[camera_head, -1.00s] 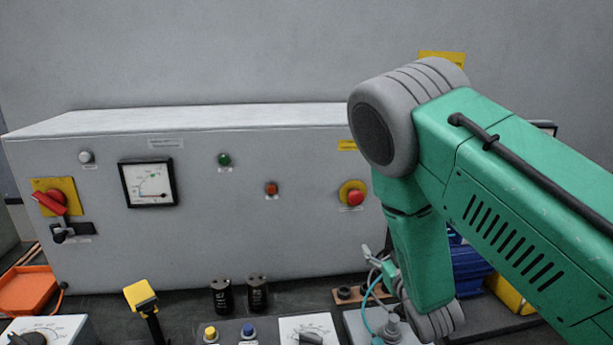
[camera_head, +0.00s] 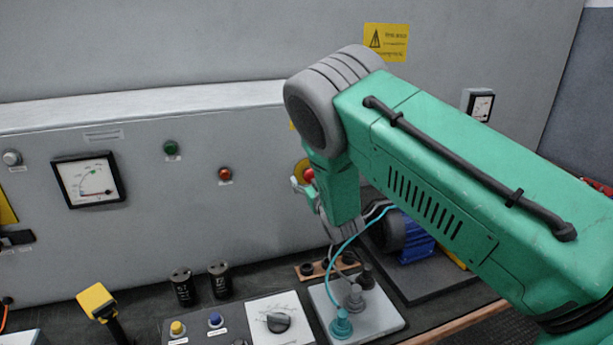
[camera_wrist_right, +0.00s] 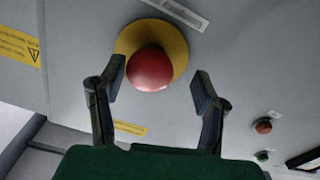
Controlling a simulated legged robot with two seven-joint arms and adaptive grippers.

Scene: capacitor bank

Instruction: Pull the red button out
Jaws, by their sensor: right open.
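The red button (camera_wrist_right: 150,69) is a round mushroom head on a yellow ring (camera_wrist_right: 178,40), on the grey panel's face. In the head view the red button (camera_head: 308,175) is partly hidden behind my right arm. My right gripper (camera_wrist_right: 160,80) is open in the wrist view, with one dark finger to each side of the red button. There are visible gaps between both fingers and the button, so it is not gripped. In the head view my right gripper (camera_head: 300,186) shows only in small part beside the button. My left gripper is not in view.
A red-orange lamp (camera_head: 225,174), a green lamp (camera_head: 171,148) and a dial meter (camera_head: 88,180) are on the panel left of the button. Below, a blue motor (camera_head: 412,238), black cylinders (camera_head: 220,281) and a plate with cables (camera_head: 378,315) stand on the bench.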

